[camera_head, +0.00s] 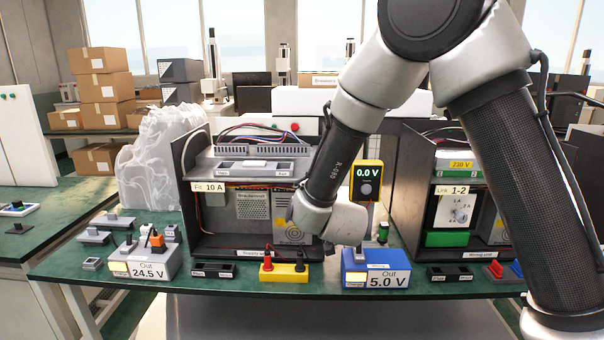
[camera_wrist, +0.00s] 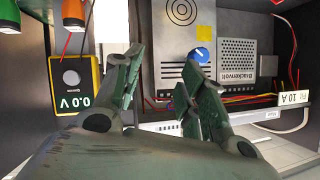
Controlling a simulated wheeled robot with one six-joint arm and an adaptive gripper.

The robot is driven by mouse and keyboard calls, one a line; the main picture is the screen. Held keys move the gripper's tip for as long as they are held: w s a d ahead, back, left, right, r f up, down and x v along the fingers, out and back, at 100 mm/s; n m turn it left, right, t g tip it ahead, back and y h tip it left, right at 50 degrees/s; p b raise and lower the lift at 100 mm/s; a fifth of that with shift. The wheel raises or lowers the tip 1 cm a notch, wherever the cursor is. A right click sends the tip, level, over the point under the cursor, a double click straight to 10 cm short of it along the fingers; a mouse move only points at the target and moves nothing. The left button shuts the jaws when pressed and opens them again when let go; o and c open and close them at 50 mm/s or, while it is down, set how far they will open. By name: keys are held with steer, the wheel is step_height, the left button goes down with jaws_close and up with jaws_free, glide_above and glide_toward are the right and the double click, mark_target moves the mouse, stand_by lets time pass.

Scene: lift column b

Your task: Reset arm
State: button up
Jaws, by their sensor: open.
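My gripper (camera_wrist: 160,68) is open in the wrist view, with two green-grey fingers apart and nothing between them. It faces into the open black supply cabinet (camera_head: 184,190), whose grey power unit (camera_wrist: 240,60), blue knob (camera_wrist: 201,55) and yellow patch lie beyond the fingers. In the head view my arm reaches down from the upper right and its wrist covers the cabinet's right side; the fingers are hidden there. A yellow meter (camera_head: 367,181) reading 0.0 V stands just right of the wrist; it also shows upside down in the wrist view (camera_wrist: 71,86).
Along the green bench front stand a 24.5 V box (camera_head: 146,262), a yellow block with red and black plugs (camera_head: 284,272) and a blue 5.0 V box (camera_head: 375,270). A second cabinet (camera_head: 420,205) stands right. Clear wrap (camera_head: 155,160) is left.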

steer(key=s+d+r+n+g+y, duration=0.1)
steer(key=s+d+r+g, duration=0.1)
steer(key=s+d+r, duration=0.45)
steer(key=s+d+r+n+g, duration=0.15)
steer(key=s+d+r, duration=0.25)
steer(key=d+r, duration=0.45)
steer(key=s+d+g+h, duration=0.1)
steer(key=s+d+g, duration=0.1)
steer(key=s+d, duration=0.6)
steer(key=s+d+g+h, duration=0.2)
steer(key=s+d, duration=0.7)
steer(key=s, duration=0.4)
steer(key=shift+s+r+m, duration=0.25)
steer(key=shift+r+m, duration=0.05)
steer(key=shift+m, duration=0.15)
steer(key=shift+d+g, duration=0.1)
steer(key=shift+g, duration=0.15)
